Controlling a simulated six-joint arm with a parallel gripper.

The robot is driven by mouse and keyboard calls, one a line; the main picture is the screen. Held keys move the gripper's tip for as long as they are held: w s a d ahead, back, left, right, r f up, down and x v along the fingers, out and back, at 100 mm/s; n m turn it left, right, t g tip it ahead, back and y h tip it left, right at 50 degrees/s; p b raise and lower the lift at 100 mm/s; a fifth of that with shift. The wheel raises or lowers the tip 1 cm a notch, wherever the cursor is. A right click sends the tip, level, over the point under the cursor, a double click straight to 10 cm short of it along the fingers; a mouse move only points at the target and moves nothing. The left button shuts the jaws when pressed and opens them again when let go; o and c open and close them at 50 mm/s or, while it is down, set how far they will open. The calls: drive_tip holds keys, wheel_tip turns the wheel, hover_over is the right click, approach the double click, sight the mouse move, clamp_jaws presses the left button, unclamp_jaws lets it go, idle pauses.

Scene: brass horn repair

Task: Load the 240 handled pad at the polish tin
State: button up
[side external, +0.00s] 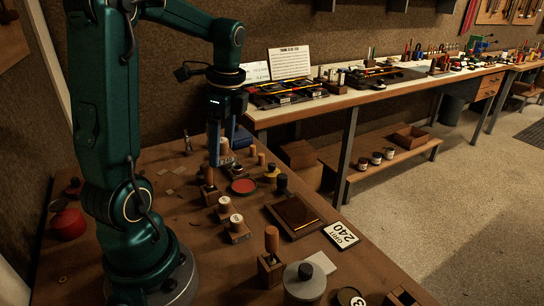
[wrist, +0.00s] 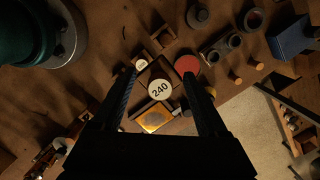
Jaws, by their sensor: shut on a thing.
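My gripper (side external: 221,160) is shut on a handled pad (wrist: 160,89) whose round pale top reads 240; the fingers (wrist: 159,76) stand on both sides of it. In the side view the pad (side external: 225,147) is partly hidden by the fingers, and its underside is unclear. A flat round red disc (side external: 242,186), which may be the polish tin, lies on the bench below and beside the gripper. It shows just beyond the pad in the wrist view (wrist: 187,64). Pad and red disc look apart.
Two pale-topped pads (side external: 225,203) (side external: 237,222) stand on wooden blocks. A tray with a brown-yellow plate (side external: 297,215), a GRIT 240 card (side external: 340,235), a yellow tin (side external: 272,170) and a lidded grey pot (side external: 304,281) are nearby. The bench's right edge borders open floor.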

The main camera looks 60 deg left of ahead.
hover_over(242, 185)
wheel_tip(242, 185, down, 4)
drive_tip(key=shift+w+d+f, duration=0.1)
drive_tip(key=shift+d+f, duration=0.05)
drive_tip(key=shift+f, duration=1.55)
drive_tip(key=shift+w+d+f, duration=0.1)
drive_tip(key=shift+f, duration=1.55)
drive_tip(key=shift+f, duration=0.6)
wheel_tip(242, 185, up, 7)
idle(0.4)
idle(0.4)
